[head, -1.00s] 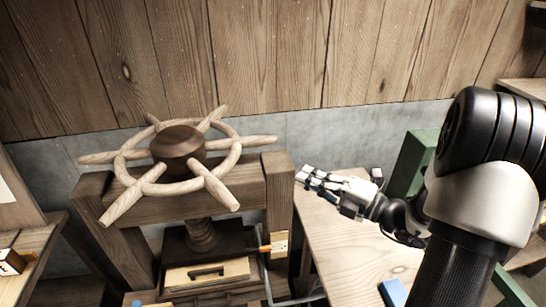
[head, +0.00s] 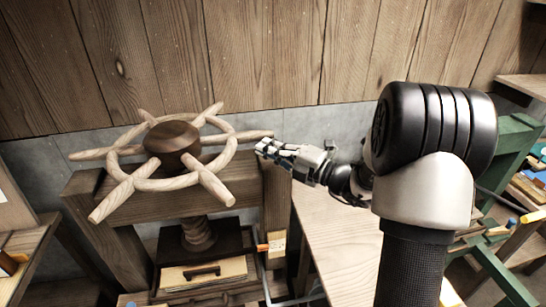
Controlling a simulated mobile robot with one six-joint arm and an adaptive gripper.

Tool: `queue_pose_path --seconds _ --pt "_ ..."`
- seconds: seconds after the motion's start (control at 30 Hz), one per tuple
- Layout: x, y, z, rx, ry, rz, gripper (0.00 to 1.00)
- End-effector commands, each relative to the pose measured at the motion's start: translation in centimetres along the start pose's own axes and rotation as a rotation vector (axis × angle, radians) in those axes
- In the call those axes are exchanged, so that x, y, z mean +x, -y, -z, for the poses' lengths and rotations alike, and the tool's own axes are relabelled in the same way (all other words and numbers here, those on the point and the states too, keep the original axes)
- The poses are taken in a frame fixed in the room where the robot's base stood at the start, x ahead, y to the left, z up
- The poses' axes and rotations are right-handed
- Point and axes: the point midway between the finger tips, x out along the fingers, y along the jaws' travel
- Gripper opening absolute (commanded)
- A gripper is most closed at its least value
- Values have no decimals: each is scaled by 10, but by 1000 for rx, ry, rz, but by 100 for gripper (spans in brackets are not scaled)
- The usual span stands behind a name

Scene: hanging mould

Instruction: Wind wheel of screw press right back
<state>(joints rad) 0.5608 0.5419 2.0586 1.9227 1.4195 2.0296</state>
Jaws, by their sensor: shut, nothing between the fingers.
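The screw press stands at the left in the head view. Its wooden wheel (head: 229,139) lies flat on top, with a dark round hub (head: 172,145) and several light spokes that stick out past the rim. The wooden screw (head: 198,235) runs down below the press's crossbeam (head: 150,205). My gripper (head: 262,147) is shut and empty. Its fingertips are just to the right of the tip of the right-hand spoke (head: 255,134), close to it; I cannot tell if they touch.
A light wooden table (head: 345,250) stands to the right of the press. A green frame (head: 515,145) and shelves with coloured pieces are at the far right. A plank wall (head: 270,50) closes off the back. A shelf (head: 25,245) is at the left.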

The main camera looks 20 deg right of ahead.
Motion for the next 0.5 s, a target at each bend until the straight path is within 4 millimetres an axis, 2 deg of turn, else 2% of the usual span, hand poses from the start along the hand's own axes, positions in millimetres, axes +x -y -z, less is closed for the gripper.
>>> queue_pose_path --seconds 0.5 --pt "3 0 -5 2 -16 0 0"
